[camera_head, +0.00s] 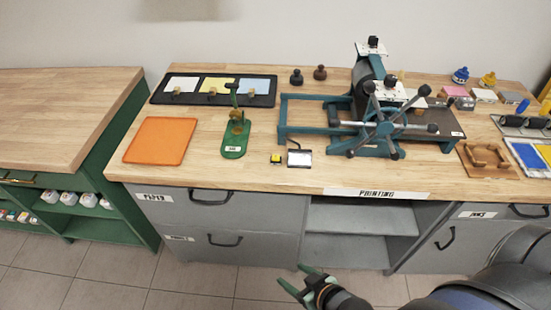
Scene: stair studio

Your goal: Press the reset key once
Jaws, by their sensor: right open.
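A small black block with a yellow top (276,158) sits near the front edge of the wooden worktop. It looks like a key or button, but any marking is too small to read. Just right of it is a small device with a pale panel (299,158). My right gripper (300,279) is at the bottom centre, in front of the cabinets and nearer to me than the worktop. Its green fingers are apart, with nothing between them. It is not touching the yellow-topped block. My left gripper is not in view.
A green stand (235,140) and an orange mat (160,140) lie left of the block. A teal press with a spoked wheel (374,118) stands to the right. A dark tray (213,100) is behind. Grey drawers with handles (210,198) are below the worktop.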

